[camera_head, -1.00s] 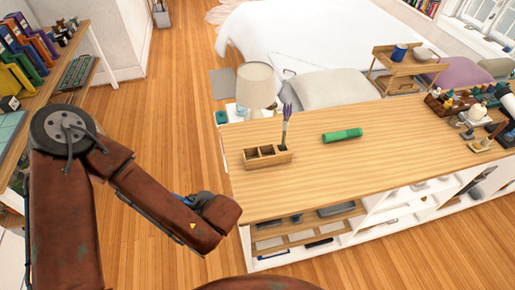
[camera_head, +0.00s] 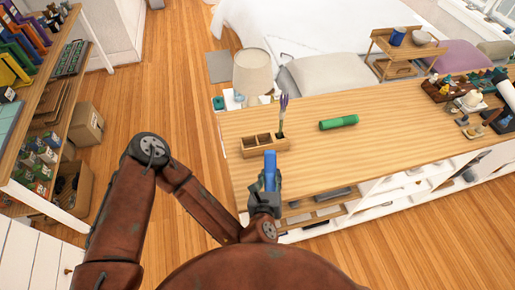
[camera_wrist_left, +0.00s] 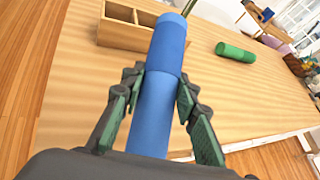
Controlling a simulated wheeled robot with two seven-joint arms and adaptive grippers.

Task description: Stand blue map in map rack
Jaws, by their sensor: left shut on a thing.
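The blue map (camera_head: 270,164) is a rolled blue tube, held by my left gripper (camera_head: 265,192) at the near edge of the wooden counter. In the left wrist view the blue map (camera_wrist_left: 165,60) runs between the two fingers of the left gripper (camera_wrist_left: 160,92), which are shut on it. The map rack (camera_head: 252,154) is a small wooden box with compartments on the counter, just beyond the blue map. It also shows in the left wrist view (camera_wrist_left: 117,37), partly behind the map. A purple-topped thin item (camera_head: 282,115) stands in its right end. My right gripper is not in view.
A green roll (camera_head: 338,122) lies on the counter right of the rack. A lamp (camera_head: 252,72) stands behind the counter. Bottles and small items crowd the counter's right end. The counter's middle (camera_head: 390,140) is clear. A shelf unit (camera_head: 45,95) stands at the left.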

